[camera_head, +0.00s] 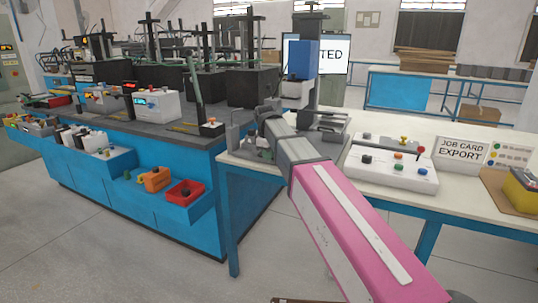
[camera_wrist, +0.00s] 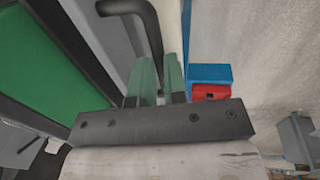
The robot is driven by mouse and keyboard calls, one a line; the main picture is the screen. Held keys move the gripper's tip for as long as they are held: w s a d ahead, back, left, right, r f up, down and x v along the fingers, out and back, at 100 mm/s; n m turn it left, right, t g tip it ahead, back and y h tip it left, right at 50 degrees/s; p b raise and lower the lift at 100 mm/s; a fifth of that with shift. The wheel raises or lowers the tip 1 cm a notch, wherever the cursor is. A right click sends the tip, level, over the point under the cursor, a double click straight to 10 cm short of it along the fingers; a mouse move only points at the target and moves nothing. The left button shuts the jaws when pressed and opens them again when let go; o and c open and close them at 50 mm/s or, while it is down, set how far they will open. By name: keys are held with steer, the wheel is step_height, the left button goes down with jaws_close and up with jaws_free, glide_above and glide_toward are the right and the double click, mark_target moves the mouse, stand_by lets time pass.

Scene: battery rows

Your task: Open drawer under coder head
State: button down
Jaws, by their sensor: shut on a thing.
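The coder stands on the white-topped table, with a blue head (camera_head: 303,59) on a dark column in the head view. My gripper (camera_head: 268,110) is at the grey parts of its base, at the table's left end. In the wrist view my gripper (camera_wrist: 160,68) has its two greenish fingers close together, at the lower end of a bent dark handle (camera_wrist: 151,25). The fingers are shut on the handle, though the contact itself is partly hidden. The drawer front cannot be made out clearly in the head view, since my wrist and arm cover part of the base.
A white control box (camera_head: 390,170) with coloured buttons and a job card sign (camera_head: 461,153) stand to the right on the table. A blue bench (camera_head: 130,215) with machines and small bins is at left. Floor is clear in front of it. A red part (camera_wrist: 211,92) shows beside the fingers.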

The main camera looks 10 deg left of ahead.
steer(key=c, duration=1.2)
jaws_free()
steer(key=shift+o, duration=0.2)
steer(key=shift+r, duration=0.1)
step_height(320, 180, up, 10)
steer(key=s, duration=0.2)
steer(key=shift+a+r, duration=0.2)
steer(key=shift+a, duration=0.15)
